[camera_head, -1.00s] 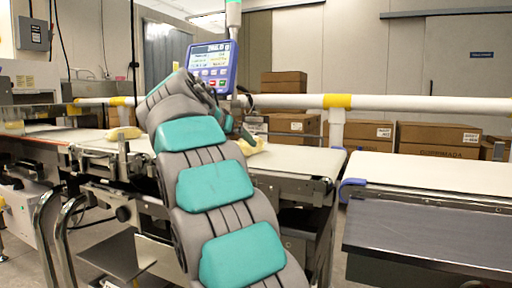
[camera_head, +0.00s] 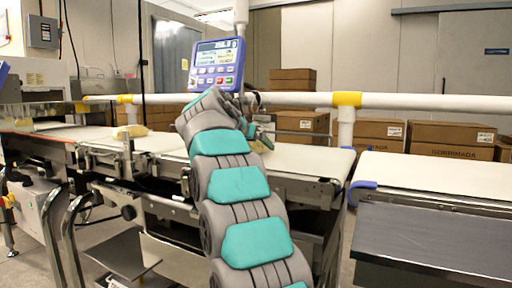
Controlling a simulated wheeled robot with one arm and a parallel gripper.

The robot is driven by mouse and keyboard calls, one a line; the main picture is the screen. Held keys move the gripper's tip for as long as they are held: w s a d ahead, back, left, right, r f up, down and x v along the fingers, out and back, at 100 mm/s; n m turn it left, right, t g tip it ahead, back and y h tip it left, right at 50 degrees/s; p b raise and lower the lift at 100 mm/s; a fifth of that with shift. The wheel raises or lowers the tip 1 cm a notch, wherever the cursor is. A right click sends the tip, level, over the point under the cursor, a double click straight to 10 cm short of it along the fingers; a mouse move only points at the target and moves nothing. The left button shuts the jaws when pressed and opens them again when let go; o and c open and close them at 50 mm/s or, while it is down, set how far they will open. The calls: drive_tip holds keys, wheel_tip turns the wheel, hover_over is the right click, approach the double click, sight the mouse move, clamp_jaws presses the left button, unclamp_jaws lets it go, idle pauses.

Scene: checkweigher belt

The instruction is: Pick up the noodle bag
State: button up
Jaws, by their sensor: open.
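A yellowish noodle bag (camera_head: 262,144) lies on the white belt, partly hidden behind my arm and gripper. My gripper (camera_head: 258,135) is over the belt right at this bag, just beyond the bend of my grey and teal arm. The gripper is open, but its fingers are small and partly hidden, so I cannot tell whether they touch the bag. A second yellowish bag (camera_head: 132,131) lies further left on the belt, apart from my gripper.
The checkweigher display (camera_head: 216,64) stands behind my arm. A white rail with yellow bands (camera_head: 346,99) runs behind the belts. A second belt (camera_head: 430,174) at right is empty, with a gap before it. Cardboard boxes (camera_head: 452,138) stand behind.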

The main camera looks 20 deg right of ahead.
clamp_jaws()
idle(0.8)
